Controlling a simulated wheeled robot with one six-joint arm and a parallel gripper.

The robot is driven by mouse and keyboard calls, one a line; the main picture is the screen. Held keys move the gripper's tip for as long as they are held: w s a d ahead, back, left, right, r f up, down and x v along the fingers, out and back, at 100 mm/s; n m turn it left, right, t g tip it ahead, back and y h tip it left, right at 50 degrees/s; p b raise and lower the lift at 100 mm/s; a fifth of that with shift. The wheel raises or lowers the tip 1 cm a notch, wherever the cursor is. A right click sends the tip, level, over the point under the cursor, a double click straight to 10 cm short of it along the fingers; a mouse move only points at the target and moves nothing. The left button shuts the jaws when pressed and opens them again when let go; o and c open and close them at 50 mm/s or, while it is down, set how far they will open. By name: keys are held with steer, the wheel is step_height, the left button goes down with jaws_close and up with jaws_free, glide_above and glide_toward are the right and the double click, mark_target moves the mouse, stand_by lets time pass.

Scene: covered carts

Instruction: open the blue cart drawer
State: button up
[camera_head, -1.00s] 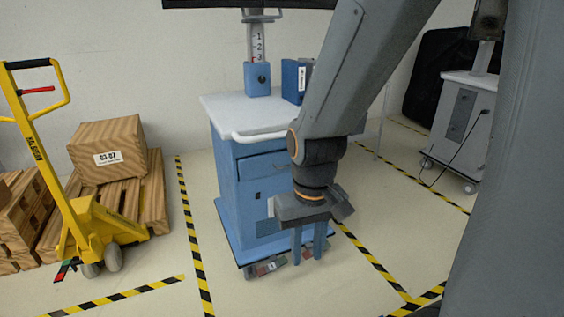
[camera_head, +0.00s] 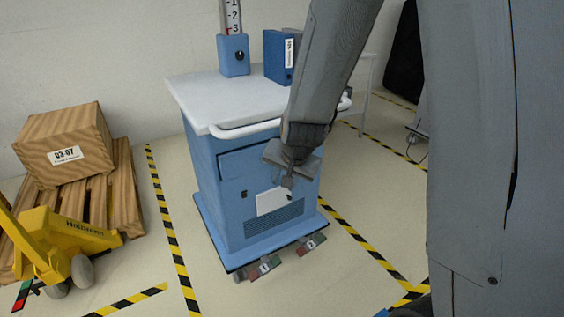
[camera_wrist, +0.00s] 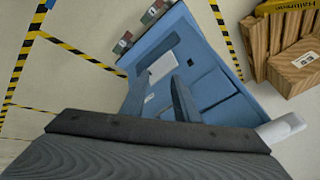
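The blue cart (camera_head: 205,165) stands in the middle of the head view, with a white top and a white rail. Its drawer front (camera_head: 236,164) lies just under the top and looks closed, and my arm covers its right part. The drawer front also shows in the wrist view (camera_wrist: 213,89), to the right of my fingers. My gripper (camera_head: 288,184) hangs in front of the cart's front face, below drawer height in the picture. In the wrist view my gripper (camera_wrist: 160,95) has its fingers apart with nothing seen between them. Contact with the cart cannot be told.
A white sheet (camera_head: 273,201) is on the cart's front above a vent. A blue binder (camera_head: 278,55) and a blue box (camera_head: 233,56) stand on top. A yellow pallet jack (camera_head: 62,243) and a wooden crate (camera_head: 66,145) are at left. Floor before the cart is clear.

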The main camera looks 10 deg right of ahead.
steer(key=w+d+f+m+t+h+b, duration=0.1)
steer(key=w+f+m+t+h, duration=0.1)
steer(key=w+m, duration=0.3)
steer(key=w+d+f+m+t+h+b, duration=0.1)
steer(key=w+d+f+m+t+h, duration=0.1)
steer(key=w, duration=1.1)
steer(key=w+d+f+m+t+h+b, duration=0.1)
steer(key=w+f+m+t+h+b, duration=0.1)
steer(key=w+f+m+t+h, duration=0.2)
steer(key=w+f+m, duration=0.3)
steer(key=w+m, duration=0.1)
steer(key=shift+w+d+f+t, duration=0.25)
steer(key=shift+w+t, duration=0.15)
jaws_close()
